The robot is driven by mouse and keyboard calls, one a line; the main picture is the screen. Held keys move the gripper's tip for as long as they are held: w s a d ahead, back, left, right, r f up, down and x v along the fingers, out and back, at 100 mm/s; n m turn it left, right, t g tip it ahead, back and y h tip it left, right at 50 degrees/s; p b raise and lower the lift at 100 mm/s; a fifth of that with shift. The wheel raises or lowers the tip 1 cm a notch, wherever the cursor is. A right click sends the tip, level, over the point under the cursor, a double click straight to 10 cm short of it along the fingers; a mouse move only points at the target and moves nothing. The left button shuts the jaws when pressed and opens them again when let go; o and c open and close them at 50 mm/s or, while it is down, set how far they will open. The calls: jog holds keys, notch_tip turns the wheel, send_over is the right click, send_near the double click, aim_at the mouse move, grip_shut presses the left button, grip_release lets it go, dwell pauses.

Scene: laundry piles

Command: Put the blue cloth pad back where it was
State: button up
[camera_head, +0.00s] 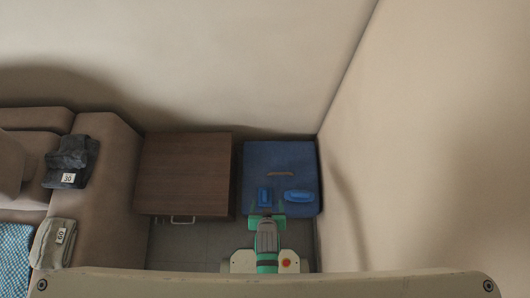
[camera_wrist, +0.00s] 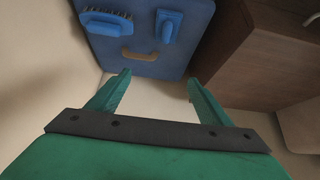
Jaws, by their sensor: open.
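A blue hamper-like box (camera_head: 303,160) stands in the corner with a tan handle (camera_head: 281,174). Two blue items lie on its top. The left one in the head view is a small upright rectangular blue piece (camera_head: 265,195), perhaps the cloth pad; it also shows in the wrist view (camera_wrist: 168,26) with a raised part. The right one is a blue brush (camera_head: 298,196), its bristles visible in the wrist view (camera_wrist: 107,22). My gripper (camera_head: 267,209) is open and empty at the box's near edge; its fingers (camera_wrist: 159,78) stand apart from both items in the wrist view.
A dark brown wooden cabinet (camera_head: 185,170) stands left of the box. Farther left, a beige sofa (camera_head: 105,160) carries dark folded cloth (camera_head: 72,155) tagged 30 and grey-tan cloth (camera_head: 50,245) tagged 60. A wall (camera_head: 430,130) rises close on the right. Grey floor (camera_head: 180,245) is bare before the cabinet.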

jog(key=s+r+t, duration=0.3)
jog(key=r+t, duration=0.1)
jog(key=r, duration=1.1)
jog(key=s+r+t, duration=0.4)
jog(key=r, duration=1.2)
jog(key=shift+a+r, duration=0.3)
jog(key=shift+a, duration=0.1)
